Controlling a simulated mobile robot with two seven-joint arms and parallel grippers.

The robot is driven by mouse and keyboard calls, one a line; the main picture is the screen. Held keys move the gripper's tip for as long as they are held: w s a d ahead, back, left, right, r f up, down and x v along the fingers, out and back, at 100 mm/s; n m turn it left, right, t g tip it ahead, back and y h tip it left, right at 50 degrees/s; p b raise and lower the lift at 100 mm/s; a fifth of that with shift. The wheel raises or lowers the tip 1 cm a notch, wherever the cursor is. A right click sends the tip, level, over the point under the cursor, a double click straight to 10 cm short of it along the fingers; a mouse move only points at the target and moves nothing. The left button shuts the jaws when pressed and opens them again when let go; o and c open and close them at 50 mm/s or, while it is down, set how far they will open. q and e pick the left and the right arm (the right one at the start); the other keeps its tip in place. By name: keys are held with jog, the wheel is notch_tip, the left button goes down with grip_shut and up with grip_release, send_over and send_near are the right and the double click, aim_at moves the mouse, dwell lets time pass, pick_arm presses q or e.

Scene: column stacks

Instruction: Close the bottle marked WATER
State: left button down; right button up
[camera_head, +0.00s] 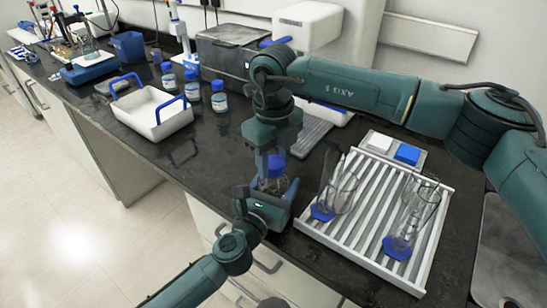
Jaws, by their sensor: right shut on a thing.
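A small clear bottle (272,185) is near the front edge of the black counter, with its label hidden. A blue cap (276,166) is at its top; I cannot tell whether it is seated or just above the neck. My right gripper (275,155) reaches down from above and is shut on the blue cap. My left gripper (268,194) is around the bottle's body from the front, lower down; its fingers are mostly hidden, so its closure is unclear. Several similar blue-capped bottles (219,102) stand further back, their labels too small to read.
A white tray with blue handles (152,128) is to the left on the counter. A ribbed white rack (365,232) with glass cylinders (405,222) on blue bases lies to the right. A grey box (232,42) stands behind. The counter's front edge is close to both grippers.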

jog(key=m, duration=0.4)
jog(key=shift+m, duration=0.3)
jog(key=m, duration=0.6)
jog(key=o, duration=1.2)
pick_arm(q)
jog(key=shift+c, duration=1.4)
grip_release()
pick_arm(e)
notch_tip(320, 180, up, 12)
jog(key=shift+f, duration=0.1)
pick_arm(q)
jog(key=shift+s, duration=0.1)
